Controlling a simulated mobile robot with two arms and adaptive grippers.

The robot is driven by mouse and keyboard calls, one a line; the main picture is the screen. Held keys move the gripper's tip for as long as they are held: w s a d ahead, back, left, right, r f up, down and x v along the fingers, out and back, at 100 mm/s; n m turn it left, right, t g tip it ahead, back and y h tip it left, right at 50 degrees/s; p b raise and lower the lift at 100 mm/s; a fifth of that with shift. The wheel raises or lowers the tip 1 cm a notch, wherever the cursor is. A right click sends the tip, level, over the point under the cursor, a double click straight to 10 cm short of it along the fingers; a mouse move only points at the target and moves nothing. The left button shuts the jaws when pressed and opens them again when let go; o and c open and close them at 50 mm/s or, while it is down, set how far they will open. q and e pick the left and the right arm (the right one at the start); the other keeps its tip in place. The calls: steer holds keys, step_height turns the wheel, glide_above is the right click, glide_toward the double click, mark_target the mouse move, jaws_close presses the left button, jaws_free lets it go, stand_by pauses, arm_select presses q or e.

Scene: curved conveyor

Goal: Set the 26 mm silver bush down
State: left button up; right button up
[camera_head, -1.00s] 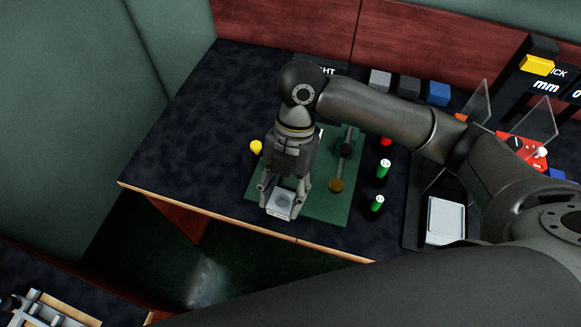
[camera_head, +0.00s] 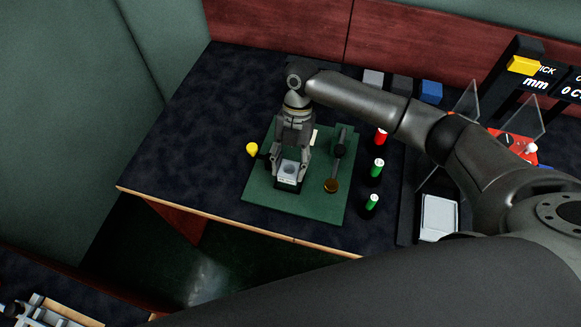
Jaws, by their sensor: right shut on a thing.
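The silver bush (camera_head: 289,168) is a small block with a light top and a round dark hole. It is between the fingertips of my right gripper (camera_head: 290,171), which is shut on it above the front half of the green mat (camera_head: 265,195). A dark face with a small pale mark (camera_head: 288,185) shows just below the bush. I cannot tell whether it is part of the bush or a separate block, nor whether the bush touches anything underneath. My left gripper is not in view.
A gauge-like tool with a brass end (camera_head: 331,185) lies on the mat, right of the gripper. A yellow-topped item (camera_head: 252,148) stands left. Green-topped (camera_head: 371,202) and red-topped (camera_head: 380,137) cylinders stand right of the mat. The table is clear at far left.

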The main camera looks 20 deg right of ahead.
mark_target(290, 170)
steer(key=shift+w+d+f, duration=0.1)
steer(key=shift+w+f, duration=0.2)
steer(key=shift+f, duration=1.65)
steer(key=shift+f, duration=0.1)
steer(key=o, duration=0.9)
steer(key=shift+o, duration=0.2)
steer(key=b+v, duration=0.1)
steer(key=v, duration=1.1)
